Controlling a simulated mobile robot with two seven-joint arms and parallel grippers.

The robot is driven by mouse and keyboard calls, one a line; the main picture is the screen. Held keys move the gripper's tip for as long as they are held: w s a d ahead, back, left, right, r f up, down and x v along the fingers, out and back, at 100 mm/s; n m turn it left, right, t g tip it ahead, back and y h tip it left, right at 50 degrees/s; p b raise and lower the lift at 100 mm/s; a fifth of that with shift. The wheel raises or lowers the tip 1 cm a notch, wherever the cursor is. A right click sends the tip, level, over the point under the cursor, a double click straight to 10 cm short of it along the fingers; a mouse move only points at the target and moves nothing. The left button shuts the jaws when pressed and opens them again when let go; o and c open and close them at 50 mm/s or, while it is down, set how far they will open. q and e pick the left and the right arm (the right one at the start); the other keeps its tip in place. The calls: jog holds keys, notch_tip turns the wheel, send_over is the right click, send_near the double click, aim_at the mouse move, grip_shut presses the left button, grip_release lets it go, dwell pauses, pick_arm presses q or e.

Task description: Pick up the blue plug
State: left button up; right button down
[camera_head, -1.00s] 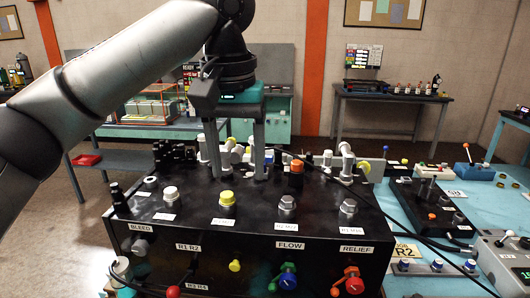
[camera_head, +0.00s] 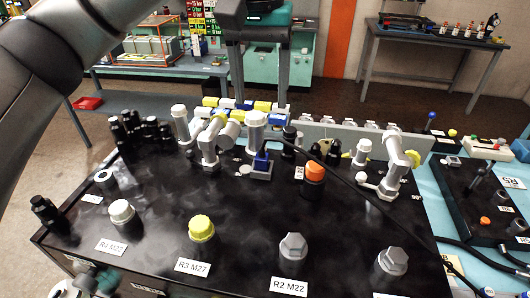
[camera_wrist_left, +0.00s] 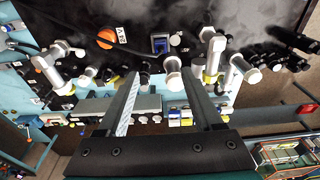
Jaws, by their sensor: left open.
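A small blue plug (camera_head: 262,159) stands on a grey square base on the black panel block (camera_head: 150,190). In the left wrist view the blue plug (camera_wrist_left: 160,45) shows beyond the fingertips, near the top middle. My left gripper (camera_head: 260,100) points down, open, with nothing visible between its fingers. In the head view it is above and behind the plug, apart from it. In the wrist view the open fingers (camera_wrist_left: 161,74) stand either side of a pale cylindrical fitting nearer than the plug. My right gripper is not in view.
A white-capped post (camera_head: 256,130) stands close behind the plug. An orange cap (camera_head: 314,176) is to its right, grey elbow fittings (camera_head: 212,145) to its left. Yellow, white and blue blocks (camera_head: 245,104) line the back. A black hose crosses at right. The block's front-left top is mostly clear.

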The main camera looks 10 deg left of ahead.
aim_at(261, 150)
pick_arm(q)
jog(key=f, duration=0.4)
jog(key=w+f, duration=0.1)
jog(key=f, duration=0.8)
jog(key=shift+w+a+f+p, duration=0.15)
jog(key=shift+f+p, duration=0.1)
jog(key=shift+p, duration=0.15)
grip_shut()
